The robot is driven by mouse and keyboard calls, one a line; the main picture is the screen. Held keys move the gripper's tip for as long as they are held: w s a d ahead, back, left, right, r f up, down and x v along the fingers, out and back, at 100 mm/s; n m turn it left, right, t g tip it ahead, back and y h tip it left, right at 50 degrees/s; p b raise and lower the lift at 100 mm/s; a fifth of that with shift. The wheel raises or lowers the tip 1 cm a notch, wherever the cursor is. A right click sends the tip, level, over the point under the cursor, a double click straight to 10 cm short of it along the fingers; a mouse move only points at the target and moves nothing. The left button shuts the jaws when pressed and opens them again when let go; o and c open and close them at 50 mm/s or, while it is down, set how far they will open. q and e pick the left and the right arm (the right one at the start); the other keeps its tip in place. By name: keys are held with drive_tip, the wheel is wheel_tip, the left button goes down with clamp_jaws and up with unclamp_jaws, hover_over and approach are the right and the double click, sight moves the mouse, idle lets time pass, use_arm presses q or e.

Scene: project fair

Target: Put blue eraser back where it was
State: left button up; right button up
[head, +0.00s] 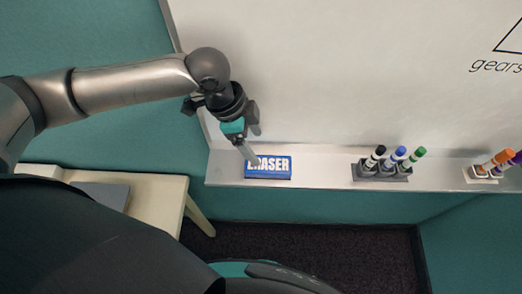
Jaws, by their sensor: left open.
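The blue eraser (272,174) lies on the left part of the whiteboard's ledge (325,176), its white ERASER lettering facing up. My left gripper (250,148) comes down from above at the eraser's upper left. It is open, and a pale finger overlaps the start of the lettering in the picture. I cannot tell whether that finger touches the eraser. My right gripper is not in view.
A dark holder (382,172) with black, blue and green markers stands on the ledge to the right. Another holder (481,176) with orange and purple markers is at the far right. The whiteboard (340,70) rises behind. A cream table (155,200) is at lower left.

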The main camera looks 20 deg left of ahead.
use_arm(q)
drive_tip(key=shift+v, duration=1.55)
